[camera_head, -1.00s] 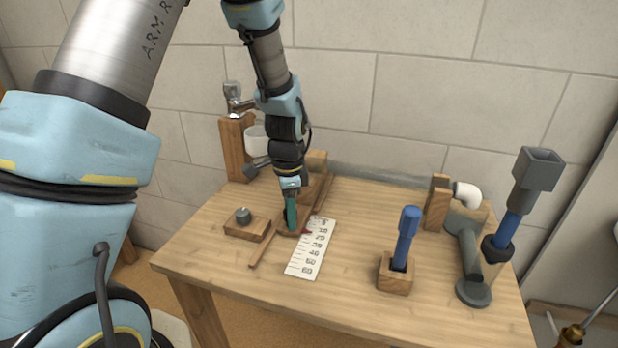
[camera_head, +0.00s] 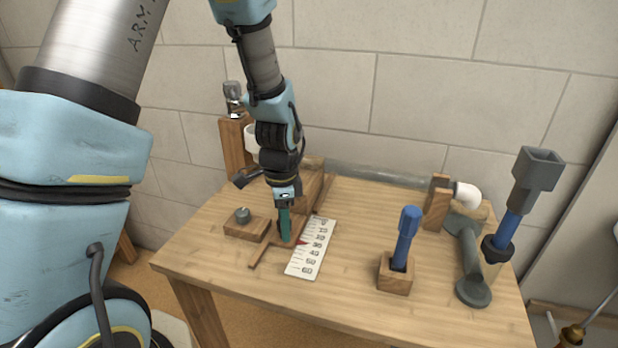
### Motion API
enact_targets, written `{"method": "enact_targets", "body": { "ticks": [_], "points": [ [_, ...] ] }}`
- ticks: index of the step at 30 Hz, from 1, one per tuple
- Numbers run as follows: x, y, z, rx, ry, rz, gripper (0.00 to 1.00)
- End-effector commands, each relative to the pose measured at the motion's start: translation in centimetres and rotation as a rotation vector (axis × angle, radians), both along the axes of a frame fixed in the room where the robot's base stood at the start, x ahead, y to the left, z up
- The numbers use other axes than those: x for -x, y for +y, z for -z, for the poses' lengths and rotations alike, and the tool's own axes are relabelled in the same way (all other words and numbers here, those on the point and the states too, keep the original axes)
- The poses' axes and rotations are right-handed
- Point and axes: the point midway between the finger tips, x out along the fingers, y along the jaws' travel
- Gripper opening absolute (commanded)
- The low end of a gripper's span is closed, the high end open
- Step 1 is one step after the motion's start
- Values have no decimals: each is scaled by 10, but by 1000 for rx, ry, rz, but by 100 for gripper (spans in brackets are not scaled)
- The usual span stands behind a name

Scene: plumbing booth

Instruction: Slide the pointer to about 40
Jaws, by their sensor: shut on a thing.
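A white scale plate (camera_head: 302,262) with printed numbers up to 60 lies on the table, with the low numbers at the far end. A brown sliding block (camera_head: 291,245) with a red pointer (camera_head: 302,242) sits at its left edge. The red tip is level with about 30, though the small numbers make this rough. My gripper (camera_head: 284,236) points down, with teal fingers shut on the slider. The fingers hide part of the slider and its grip.
A wooden rail (camera_head: 262,256) runs beside the scale. A wooden block with a grey knob (camera_head: 243,217) is to the left. A blue-handled tool in a wooden holder (camera_head: 396,276) and grey pipe fittings (camera_head: 470,265) stand right. The table between is clear.

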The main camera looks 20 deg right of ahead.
Motion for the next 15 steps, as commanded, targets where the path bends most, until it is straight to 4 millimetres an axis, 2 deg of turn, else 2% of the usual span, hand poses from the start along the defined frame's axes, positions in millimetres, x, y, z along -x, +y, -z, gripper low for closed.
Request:
{"method": "enact_targets", "body": {
  "ticks": [15],
  "points": [
    [14, 13, 0, -3, 2, 0, 0]
  ]
}}
